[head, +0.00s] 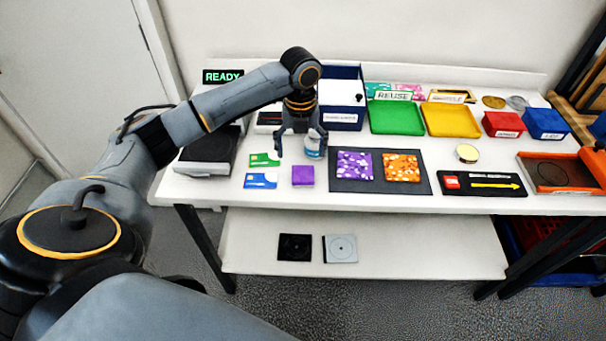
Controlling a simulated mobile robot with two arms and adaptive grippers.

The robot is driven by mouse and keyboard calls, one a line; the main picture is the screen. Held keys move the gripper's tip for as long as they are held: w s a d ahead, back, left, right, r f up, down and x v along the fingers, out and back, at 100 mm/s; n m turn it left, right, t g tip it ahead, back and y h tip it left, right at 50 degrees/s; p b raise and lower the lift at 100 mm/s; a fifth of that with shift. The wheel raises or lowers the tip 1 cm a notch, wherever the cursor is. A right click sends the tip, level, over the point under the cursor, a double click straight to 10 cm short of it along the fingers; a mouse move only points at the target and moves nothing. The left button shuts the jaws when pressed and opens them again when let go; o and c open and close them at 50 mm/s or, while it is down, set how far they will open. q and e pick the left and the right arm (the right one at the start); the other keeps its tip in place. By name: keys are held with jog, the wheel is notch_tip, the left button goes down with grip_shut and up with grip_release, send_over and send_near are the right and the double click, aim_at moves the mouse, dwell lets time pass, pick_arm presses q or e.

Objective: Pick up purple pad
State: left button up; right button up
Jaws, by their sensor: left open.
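A plain purple pad (303,176) lies flat near the front edge of the white table. A purple patterned square (355,166) lies to its right on a dark mat (419,188), beside an orange patterned square (401,167). My left gripper (300,152) points down above and slightly behind the plain purple pad, its fingers apart with nothing held. A small blue-and-white container (313,146) stands by its right finger; whether they touch I cannot tell. My right gripper is not in view.
Green (264,160) and blue (260,181) cards lie left of the pad. A dark scale-like device (209,152) stands further left. Behind are a blue box (343,117), a green tray (397,118) and a yellow tray (451,121). A lower shelf (420,250) holds two square items.

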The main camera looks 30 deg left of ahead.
aim_at(303, 169)
pick_arm(q)
jog(key=shift+f, duration=0.8)
jog(key=f, duration=0.2)
jog(key=f+p, duration=0.1)
jog(key=f, duration=0.1)
jog(key=shift+w+d+f+p, duration=0.1)
jog(key=shift+w+d+p, duration=0.1)
jog(key=shift+p, duration=0.1)
jog(key=shift+f, duration=0.65)
jog(key=c, duration=1.2)
